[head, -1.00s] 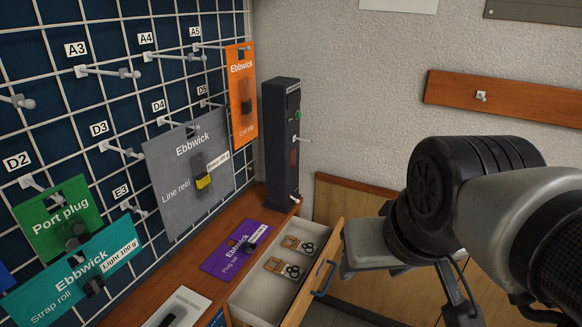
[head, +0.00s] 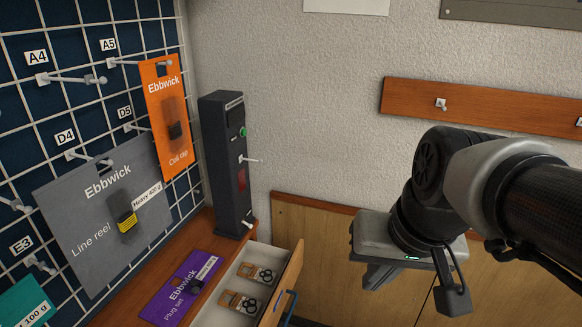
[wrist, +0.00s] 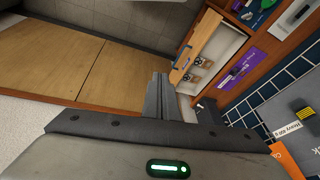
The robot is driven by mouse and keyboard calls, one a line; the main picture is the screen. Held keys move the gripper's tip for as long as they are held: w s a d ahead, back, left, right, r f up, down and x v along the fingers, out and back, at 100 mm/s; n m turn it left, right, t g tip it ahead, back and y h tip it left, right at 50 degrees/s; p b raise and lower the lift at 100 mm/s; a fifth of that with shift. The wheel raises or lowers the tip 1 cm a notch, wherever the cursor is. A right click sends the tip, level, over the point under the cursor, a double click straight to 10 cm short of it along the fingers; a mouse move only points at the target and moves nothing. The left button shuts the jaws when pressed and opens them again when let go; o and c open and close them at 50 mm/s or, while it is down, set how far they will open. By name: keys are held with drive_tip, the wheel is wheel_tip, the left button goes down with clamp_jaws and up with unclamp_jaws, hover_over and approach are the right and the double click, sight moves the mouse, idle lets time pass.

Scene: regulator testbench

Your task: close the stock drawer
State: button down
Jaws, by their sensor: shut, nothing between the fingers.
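The stock drawer (head: 251,257) is pulled out from under the wooden counter, with a pale inside, a wooden front (head: 284,283) and a blue handle (head: 289,306). Two tan cards with black round parts (head: 240,302) lie in it. The drawer also shows in the wrist view (wrist: 226,47), upper right, with its front and handle (wrist: 183,58) facing left. My gripper (head: 378,280) is to the right of the drawer front, apart from it. In the wrist view its fingers (wrist: 159,80) are together and empty, below the drawer in the picture.
A dark upright device (head: 228,165) stands on the counter behind the drawer. A purple "Plug set" card (head: 182,287) lies beside the drawer. A pegboard with hanging cards (head: 108,210) is at left. Wooden panels (head: 318,245) line the wall behind; space right of the drawer front looks free.

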drive_tip(key=w+a+f+m+g+y, duration=0.2)
drive_tip(key=w+f+m+g+y, duration=0.25)
drive_tip(key=f, duration=0.45)
drive_tip(key=m+t+y, duration=0.6)
drive_tip(key=m+y, duration=0.3)
drive_tip(key=m, duration=0.7)
approach(275, 309)
drive_tip(key=shift+h, duration=0.25)
drive_tip(key=x, duration=0.1)
drive_tip(key=b+x, duration=0.1)
drive_tip(key=x, duration=0.1)
drive_tip(key=b+x, duration=0.1)
drive_tip(key=shift+a+r, duration=0.2)
drive_tip(key=shift+a, duration=0.3)
drive_tip(key=shift+w+a, duration=0.25)
drive_tip(key=shift+a, duration=0.25)
drive_tip(key=w+a+b, duration=0.1)
drive_tip(key=w+a, duration=0.1)
drive_tip(key=a, duration=0.3)
drive_tip(key=w+a+b, duration=0.1)
drive_tip(key=a, duration=0.4)
drive_tip(key=w+a, duration=0.2)
drive_tip(key=a, duration=0.4)
drive_tip(key=shift+w+b, duration=0.35)
drive_tip(key=shift+b, duration=0.05)
drive_tip(key=shift+w+a, duration=0.15)
drive_tip(key=shift+a, duration=0.2)
drive_tip(key=shift+w+a+r, duration=0.1)
drive_tip(key=shift+a+r, duration=0.05)
drive_tip(key=shift+a, duration=0.05)
